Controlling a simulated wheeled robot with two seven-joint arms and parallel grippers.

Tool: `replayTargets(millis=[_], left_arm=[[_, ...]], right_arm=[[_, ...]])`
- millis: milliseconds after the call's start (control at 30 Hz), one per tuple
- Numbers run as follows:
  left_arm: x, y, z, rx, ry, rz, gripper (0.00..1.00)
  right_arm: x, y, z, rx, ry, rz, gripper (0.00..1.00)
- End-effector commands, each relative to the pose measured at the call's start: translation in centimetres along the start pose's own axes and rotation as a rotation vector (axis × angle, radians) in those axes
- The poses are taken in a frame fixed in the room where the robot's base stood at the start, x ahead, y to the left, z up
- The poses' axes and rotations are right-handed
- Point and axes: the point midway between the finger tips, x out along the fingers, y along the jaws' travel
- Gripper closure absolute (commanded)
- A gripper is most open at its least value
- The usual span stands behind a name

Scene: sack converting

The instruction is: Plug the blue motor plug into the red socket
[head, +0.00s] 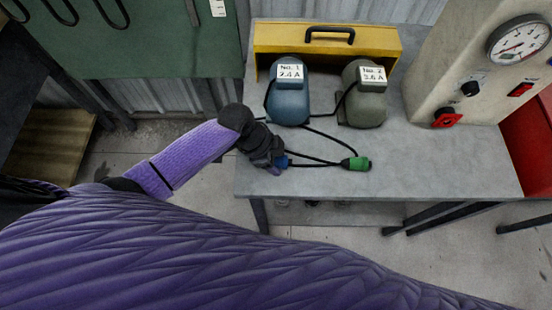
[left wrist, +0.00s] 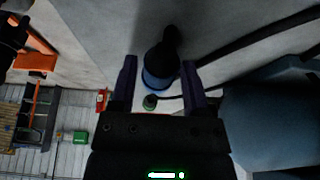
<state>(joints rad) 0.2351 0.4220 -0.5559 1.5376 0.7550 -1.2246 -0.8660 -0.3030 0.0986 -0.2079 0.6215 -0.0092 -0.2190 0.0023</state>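The blue motor plug (head: 284,162) lies near the front left of the grey bench, mostly hidden by my left gripper (head: 272,160). In the left wrist view the blue plug (left wrist: 160,72) shows between the two spread fingers of my left gripper (left wrist: 160,82), with a visible gap on its left side. The gripper looks open around it, not closed on it. The red socket (head: 446,117) is on the beige panel at the right, well away from the gripper. My right gripper is not in view.
A green plug (head: 356,163) lies on the bench (head: 440,165) right of the blue one, with black cables running back. A blue motor (head: 288,105) and a grey-green motor (head: 362,105) stand before a yellow box (head: 290,38). The bench's front right is clear.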

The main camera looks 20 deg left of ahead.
Motion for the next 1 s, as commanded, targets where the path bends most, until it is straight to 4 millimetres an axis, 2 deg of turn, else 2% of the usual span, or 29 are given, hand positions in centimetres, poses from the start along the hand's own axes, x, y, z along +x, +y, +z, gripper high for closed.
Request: replayTargets(millis=[33,200,267,467,567,800,900,1000], left_arm=[[0.0,0.0,0.0,0.0,0.0,0.0,0.53],[0.0,0.0,0.0,0.0,0.0,0.0,0.89],[0.0,0.0,0.0,0.0,0.0,0.0,1.0],[0.0,0.0,0.0,0.0,0.0,0.0,1.0],[-0.7,0.0,-0.3,0.001,0.001,-0.001,1.0],[-6.7,-0.1,-2.8,0.004,0.002,-0.005,1.0],[-8.4,-0.1,-3.5,0.001,0.002,-0.002,1.0],[-8.7,0.2,-4.1,-0.03,0.003,0.009,1.0]], right_arm=[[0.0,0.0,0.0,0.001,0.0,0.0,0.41],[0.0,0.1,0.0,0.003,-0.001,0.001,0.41],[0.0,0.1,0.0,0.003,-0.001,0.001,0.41],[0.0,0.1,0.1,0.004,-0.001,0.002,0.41],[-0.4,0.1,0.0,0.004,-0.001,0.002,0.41],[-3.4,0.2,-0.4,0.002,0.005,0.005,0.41],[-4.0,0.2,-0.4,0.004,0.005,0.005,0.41],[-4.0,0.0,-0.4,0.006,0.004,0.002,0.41]])
